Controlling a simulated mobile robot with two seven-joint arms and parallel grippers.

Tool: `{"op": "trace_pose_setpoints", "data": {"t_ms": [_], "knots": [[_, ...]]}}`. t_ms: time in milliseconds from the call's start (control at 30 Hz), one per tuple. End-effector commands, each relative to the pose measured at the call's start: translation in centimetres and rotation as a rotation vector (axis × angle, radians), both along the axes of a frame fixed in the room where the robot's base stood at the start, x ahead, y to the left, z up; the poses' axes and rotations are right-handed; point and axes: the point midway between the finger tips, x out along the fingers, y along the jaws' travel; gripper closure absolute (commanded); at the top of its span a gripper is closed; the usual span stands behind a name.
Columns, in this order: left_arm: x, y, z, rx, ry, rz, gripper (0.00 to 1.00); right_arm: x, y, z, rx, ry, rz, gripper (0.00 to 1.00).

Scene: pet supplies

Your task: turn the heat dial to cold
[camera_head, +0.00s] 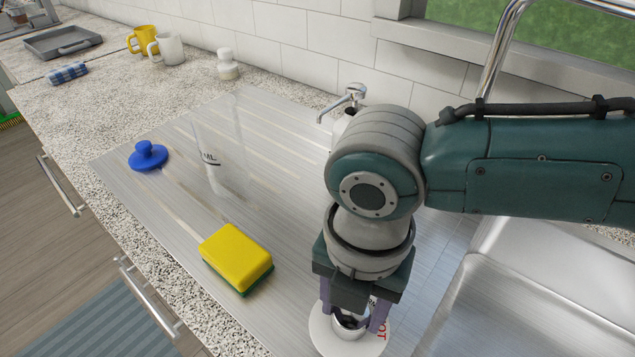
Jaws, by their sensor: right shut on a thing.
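The heat dial is a round white plate (322,333) with a metal knob (348,327) at its middle, low in the head view on the steel drainboard. Red letters ending in "OT" show at its right side; other marking is mostly hidden behind my gripper. My right gripper (352,318) points down from above, with one finger on each side of the knob, and is shut on it. Which way the knob points cannot be told. My left gripper is not in the view.
A yellow and green sponge (236,258), a clear measuring vessel (222,160) and a blue stopper (147,155) are left of my arm. The steel sink basin (545,300) is at right. A tap (345,98) stands behind. Mugs (168,48) are farther back.

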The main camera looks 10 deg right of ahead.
Motion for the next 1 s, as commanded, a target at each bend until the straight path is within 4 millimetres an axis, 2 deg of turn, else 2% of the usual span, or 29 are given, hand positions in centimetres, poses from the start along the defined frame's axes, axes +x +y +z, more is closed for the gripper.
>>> {"op": "trace_pose_setpoints", "data": {"t_ms": [433, 467, 700, 1000], "knots": [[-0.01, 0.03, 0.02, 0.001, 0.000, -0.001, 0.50, -0.02, 0.10, 0.08, 0.002, 0.001, 0.014, 1.00], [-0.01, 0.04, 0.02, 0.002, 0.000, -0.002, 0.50, -0.02, 0.10, 0.08, 0.002, 0.001, 0.014, 0.42], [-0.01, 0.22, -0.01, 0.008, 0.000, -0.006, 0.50, -0.01, 0.06, 0.05, 0.001, 0.000, 0.011, 0.15], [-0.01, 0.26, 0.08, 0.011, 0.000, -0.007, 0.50, 0.02, 0.03, 0.36, 0.001, -0.001, 0.010, 0.15]]}}
